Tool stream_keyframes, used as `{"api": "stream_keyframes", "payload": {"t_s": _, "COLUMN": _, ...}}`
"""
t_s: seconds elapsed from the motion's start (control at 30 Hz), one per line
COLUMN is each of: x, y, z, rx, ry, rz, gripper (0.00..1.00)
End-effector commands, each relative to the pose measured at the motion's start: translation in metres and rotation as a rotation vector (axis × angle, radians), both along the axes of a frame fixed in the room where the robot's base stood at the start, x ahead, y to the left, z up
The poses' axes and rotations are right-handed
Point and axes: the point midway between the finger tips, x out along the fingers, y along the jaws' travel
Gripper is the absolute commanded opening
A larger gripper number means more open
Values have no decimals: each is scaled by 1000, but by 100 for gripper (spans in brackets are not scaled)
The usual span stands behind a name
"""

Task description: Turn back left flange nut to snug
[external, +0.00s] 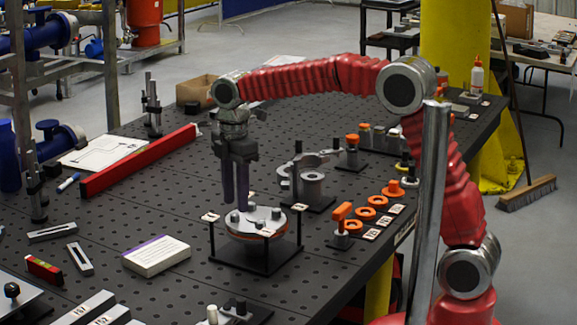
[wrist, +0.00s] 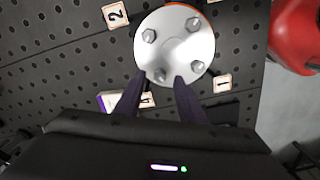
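A round silver flange (external: 256,217) with an orange rim sits on a black stand (external: 255,258). In the wrist view the flange plate (wrist: 175,45) carries several hex nuts. One nut (wrist: 159,75) lies between the lines of my fingertips, near the plate's lower edge; another nut (wrist: 197,68) is to its right. My gripper (external: 236,205) points down over the left back part of the flange. In the wrist view my gripper (wrist: 159,82) has its two fingers apart, with nothing visibly clamped. The exact fingertip height over the nut is unclear.
Number tags 2 (wrist: 115,15) and 1 (wrist: 222,82) stand around the flange. A clamp-like tool on a stand (external: 309,186) is behind it. Orange rings (external: 366,213) lie right. A white box (external: 156,255) and red beam (external: 138,163) are left.

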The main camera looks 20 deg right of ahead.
Motion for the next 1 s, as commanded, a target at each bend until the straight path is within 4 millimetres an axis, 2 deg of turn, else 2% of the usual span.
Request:
{"api": "stream_keyframes", "payload": {"t_s": 0.2, "x": 0, "y": 0, "z": -26, "rx": -1, "ry": 1, "rz": 0, "gripper": 36}}
{"api": "stream_keyframes", "payload": {"t_s": 0.6, "x": 0, "y": 0, "z": -31, "rx": 0, "ry": 0, "rz": 0, "gripper": 35}}
{"api": "stream_keyframes", "payload": {"t_s": 1.0, "x": 0, "y": 0, "z": -31, "rx": 0, "ry": 0, "rz": 0, "gripper": 7}}
